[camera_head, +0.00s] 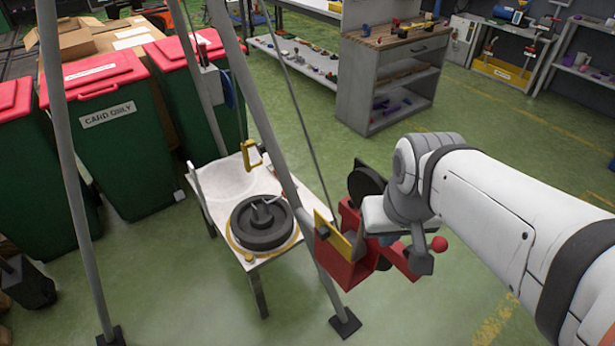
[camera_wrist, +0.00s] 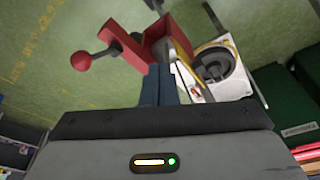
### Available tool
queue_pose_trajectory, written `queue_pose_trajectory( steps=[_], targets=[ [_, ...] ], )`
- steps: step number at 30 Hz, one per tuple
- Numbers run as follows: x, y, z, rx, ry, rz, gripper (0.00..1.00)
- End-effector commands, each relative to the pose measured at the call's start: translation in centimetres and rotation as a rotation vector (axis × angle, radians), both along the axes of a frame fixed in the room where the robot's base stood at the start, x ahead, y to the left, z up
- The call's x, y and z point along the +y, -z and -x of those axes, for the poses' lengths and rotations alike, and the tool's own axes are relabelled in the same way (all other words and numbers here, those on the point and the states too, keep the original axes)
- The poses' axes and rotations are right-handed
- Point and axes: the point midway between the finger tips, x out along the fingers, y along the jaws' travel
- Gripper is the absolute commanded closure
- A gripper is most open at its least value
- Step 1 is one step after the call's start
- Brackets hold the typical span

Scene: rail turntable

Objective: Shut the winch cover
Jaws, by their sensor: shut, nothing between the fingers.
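The winch (camera_head: 342,270) is a red housing fixed to a leg of a grey tripod, with a red ball knob (camera_head: 439,243) on a crank. It also shows in the wrist view (camera_wrist: 136,50). A yellow plate (camera_head: 333,236), which looks like the winch cover, stands up at the left side of the housing. In the wrist view the plate (camera_wrist: 180,49) is seen nearly edge-on. My gripper (camera_wrist: 160,70) is shut and empty, its dark fingertips close to the red housing and the plate. I cannot tell whether they touch. In the head view my wrist hides part of the winch.
Green bins with red lids (camera_head: 110,120) stand at the left. A grey workbench (camera_head: 390,75) stands behind. The green floor at the right is clear.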

Motion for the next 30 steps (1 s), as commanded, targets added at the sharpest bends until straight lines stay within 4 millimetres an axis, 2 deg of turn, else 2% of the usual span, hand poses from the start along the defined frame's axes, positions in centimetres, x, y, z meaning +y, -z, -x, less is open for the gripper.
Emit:
queue_pose_trajectory(
  steps=[5,11,15,21,25,30],
  targets=[
    [2.5,2.0,-1.0,0.11,-0.279,0.122,1.0],
    [6.6,5.2,-3.0,0.295,-0.802,0.391,1.0],
    [10.6,7.2,-4.4,0.413,-1.168,0.61,1.0],
    [17.0,9.6,-5.5,0.543,-1.596,0.926,1.0],
    [20.2,10.5,-5.6,0.593,-1.763,1.08,1.0],
    [22.2,11.1,-5.5,0.623,-1.857,1.178,1.0]
  ],
)
